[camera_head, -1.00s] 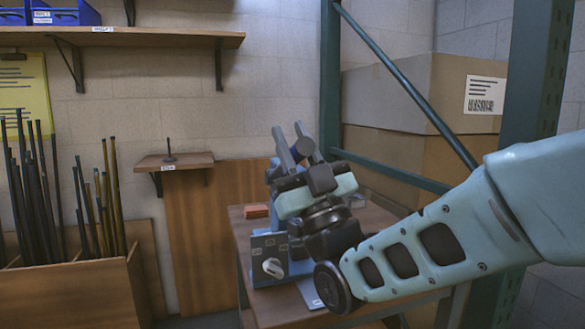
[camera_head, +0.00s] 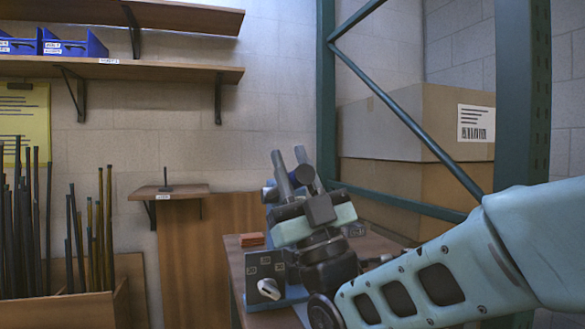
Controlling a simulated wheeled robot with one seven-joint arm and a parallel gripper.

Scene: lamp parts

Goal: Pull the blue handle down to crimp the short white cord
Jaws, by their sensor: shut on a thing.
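The crimping machine stands on the table, with a dark front panel (camera_head: 264,276) that carries a white knob (camera_head: 268,289). Its upper part is mostly hidden behind my gripper. The blue handle (camera_head: 268,193) shows as a small dark blue piece left of my fingers, and blue also shows between them. My gripper (camera_head: 293,161) is above the machine, fingers pointing up and away, and is shut on the blue handle. Its wrist hides most of the handle. I cannot see the short white cord.
A small orange-red stack (camera_head: 252,239) lies on the wooden table (camera_head: 237,262) behind the machine. A green rack post (camera_head: 326,110) and large cardboard boxes (camera_head: 400,125) stand close behind at the right. A bin of rods (camera_head: 60,308) is at the left.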

